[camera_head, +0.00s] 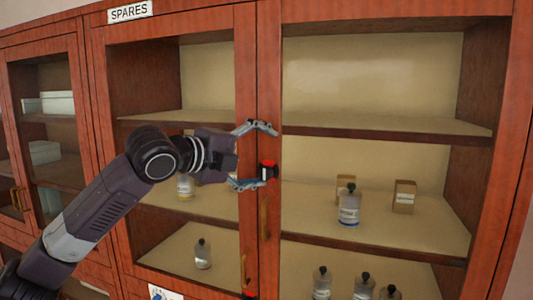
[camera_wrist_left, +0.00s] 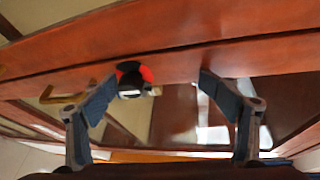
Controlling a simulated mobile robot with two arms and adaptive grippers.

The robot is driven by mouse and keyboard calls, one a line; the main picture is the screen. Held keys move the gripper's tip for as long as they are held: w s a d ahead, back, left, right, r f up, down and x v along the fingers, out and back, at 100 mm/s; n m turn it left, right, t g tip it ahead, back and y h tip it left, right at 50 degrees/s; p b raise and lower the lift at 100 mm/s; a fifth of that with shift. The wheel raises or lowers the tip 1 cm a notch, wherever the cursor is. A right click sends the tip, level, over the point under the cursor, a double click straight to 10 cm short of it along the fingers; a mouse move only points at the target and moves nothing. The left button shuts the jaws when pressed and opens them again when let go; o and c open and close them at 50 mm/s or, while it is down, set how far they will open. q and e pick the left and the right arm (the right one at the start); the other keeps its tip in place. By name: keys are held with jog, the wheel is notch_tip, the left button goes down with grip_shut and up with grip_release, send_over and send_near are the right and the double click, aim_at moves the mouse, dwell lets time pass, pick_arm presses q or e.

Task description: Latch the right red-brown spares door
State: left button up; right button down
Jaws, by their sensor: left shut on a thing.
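The right red-brown spares door (camera_head: 268,60) has a glazed frame and stands close against the left door's stile (camera_head: 246,70); I cannot tell whether it is fully flush. A black and red latch (camera_head: 267,172) sits on the meeting stiles, and it also shows in the left wrist view (camera_wrist_left: 130,78). My left gripper (camera_head: 268,155) is at the stiles, its lower finger against or right beside the latch. In the left wrist view my left gripper (camera_wrist_left: 158,82) has its fingers well apart, the left fingertip at the latch. My right gripper is not in view.
A SPARES sign (camera_head: 130,12) is above the left door. Brass handles hang below the latch, one on the right door (camera_head: 264,218) and one on the left door (camera_head: 246,270). Bottles (camera_head: 349,206) and small boxes (camera_head: 404,197) stand on shelves behind the doors. Another cabinet section (camera_head: 45,120) is at left.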

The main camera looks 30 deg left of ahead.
pick_arm(q)
jog(key=shift+s+a+r+b, duration=0.15)
jog(key=shift+s+r, duration=0.2)
jog(key=shift+r, duration=0.2)
jog(key=shift+s+a+r+b, duration=0.15)
jog(key=shift+s+r, duration=0.15)
jog(key=shift+r, duration=0.2)
jog(key=shift+c, duration=1.1)
jog(key=shift+s+a+b, duration=0.15)
jog(key=shift+s+b, duration=0.2)
jog(key=shift+s, duration=0.2)
jog(key=shift+c, duration=0.9)
jog(key=shift+t, duration=0.3)
jog(key=s, duration=0.1)
jog(key=s+b, duration=0.1)
jog(key=s, duration=0.1)
jog(key=s+d+r, duration=0.1)
jog(key=s, duration=0.1)
jog(key=shift+s, duration=0.15)
jog(key=shift+c, duration=0.6)
jog(key=shift+s+a+f+b, duration=0.35)
jog(key=shift+s+a+b, duration=0.1)
jog(key=shift+b, duration=0.4)
jog(key=shift+s+d, duration=0.1)
jog(key=shift+s, duration=0.05)
